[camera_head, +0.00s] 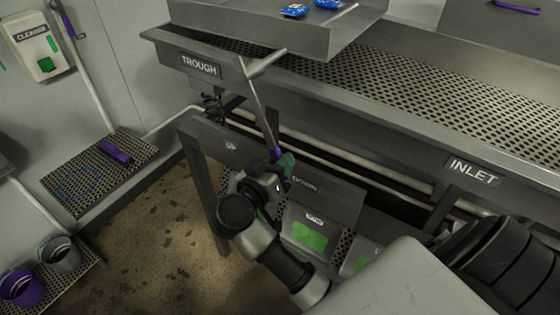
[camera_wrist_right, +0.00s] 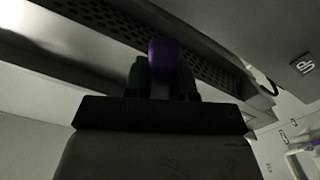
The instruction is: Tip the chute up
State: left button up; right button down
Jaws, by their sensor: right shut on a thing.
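My right gripper (camera_head: 281,165) is shut on the purple grip of a long grey lever (camera_head: 258,108). The purple grip (camera_wrist_right: 163,54) also shows between the dark fingers in the right wrist view. The lever slopes up and left from my gripper to a crosspiece by the trough's front. The grip lies between the panel's UP mark (camera_head: 231,146) and its partly covered DOWN mark (camera_head: 305,187). A metal tray, seemingly the chute (camera_head: 255,36), sits above the trough with blue pouches (camera_head: 294,10) in it. Its exact tilt is hard to tell. My left gripper is out of view.
The perforated trough (camera_head: 440,100) runs right to the INLET sign (camera_head: 473,171). Buckets (camera_head: 60,254) and a perforated mat (camera_head: 75,183) are at the left. Open floor lies between.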

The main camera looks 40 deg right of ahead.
jog(key=shift+w+a+f+m, duration=0.1)
jog(key=shift+w+f+m, duration=0.05)
jog(key=shift+w+m, duration=0.15)
jog(key=w+m, duration=0.1)
jog(key=w+a+m, duration=0.1)
jog(key=w, duration=0.1)
jog(key=w+f, duration=0.1)
jog(key=shift+w+a+f+m+b, duration=0.1)
jog(key=shift+w+a+m+b, duration=0.05)
jog(key=shift+a+m+b, duration=0.25)
jog(key=c, duration=0.9)
grip_release()
